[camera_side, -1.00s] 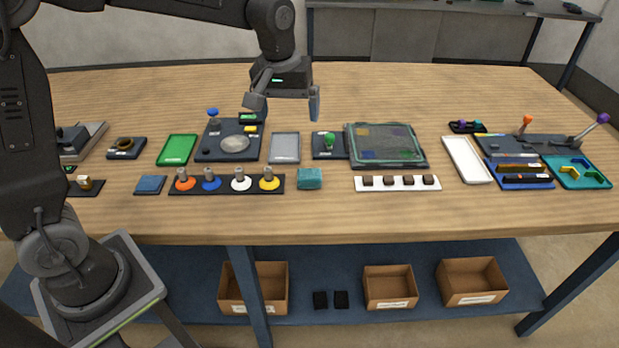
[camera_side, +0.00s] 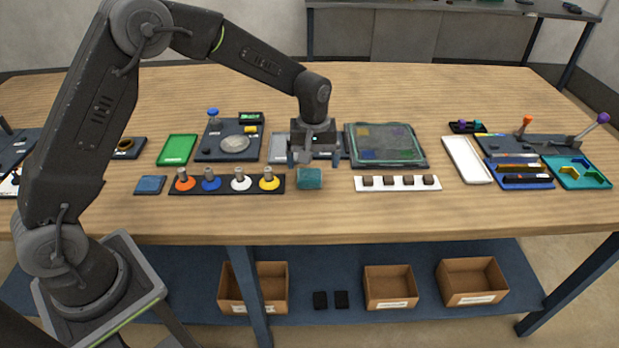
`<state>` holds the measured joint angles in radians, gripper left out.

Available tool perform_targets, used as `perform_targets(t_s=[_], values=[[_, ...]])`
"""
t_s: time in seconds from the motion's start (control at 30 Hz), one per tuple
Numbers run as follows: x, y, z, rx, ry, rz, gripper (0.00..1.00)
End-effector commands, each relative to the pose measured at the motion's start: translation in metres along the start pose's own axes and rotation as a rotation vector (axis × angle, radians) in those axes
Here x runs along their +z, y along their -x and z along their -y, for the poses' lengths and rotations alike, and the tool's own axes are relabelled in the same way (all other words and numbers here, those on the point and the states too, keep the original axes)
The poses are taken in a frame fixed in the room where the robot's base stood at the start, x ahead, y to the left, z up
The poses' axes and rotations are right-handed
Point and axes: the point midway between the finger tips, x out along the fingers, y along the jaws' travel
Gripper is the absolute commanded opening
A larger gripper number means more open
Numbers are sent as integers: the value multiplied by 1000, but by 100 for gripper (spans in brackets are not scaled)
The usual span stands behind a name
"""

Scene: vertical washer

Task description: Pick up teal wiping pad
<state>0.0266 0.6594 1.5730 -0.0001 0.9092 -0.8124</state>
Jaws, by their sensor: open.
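The teal wiping pad (camera_side: 309,179) is a small block lying on the wooden table near its front edge, right of the row of coloured knobs. My gripper (camera_side: 313,160) points down with its fingers apart, just behind and above the pad in the side view. One finger shows at the pad's upper left and the other toward its upper right. Whether the fingertips touch the pad cannot be told. Nothing is seen between the fingers. My gripper hides most of the board with the green knob.
A dark strip with coloured knobs (camera_side: 227,184) stands close left of the pad. A white strip with brown blocks (camera_side: 397,183) lies to the right. A glass-like framed panel (camera_side: 385,146) is behind right, a grey tray (camera_side: 279,147) behind left. Bare table (camera_side: 310,215) lies in front.

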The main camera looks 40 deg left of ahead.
Motion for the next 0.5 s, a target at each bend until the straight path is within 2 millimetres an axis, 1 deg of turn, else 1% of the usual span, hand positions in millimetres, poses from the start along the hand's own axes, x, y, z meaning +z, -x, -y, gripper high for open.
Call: perform_targets(t_s=[0.13,0.33,0.5], values=[[-1,-12,3,-2,1,2,94],[-4,-42,8,-2,0,2,94],[-4,-53,8,0,0,0,94]])
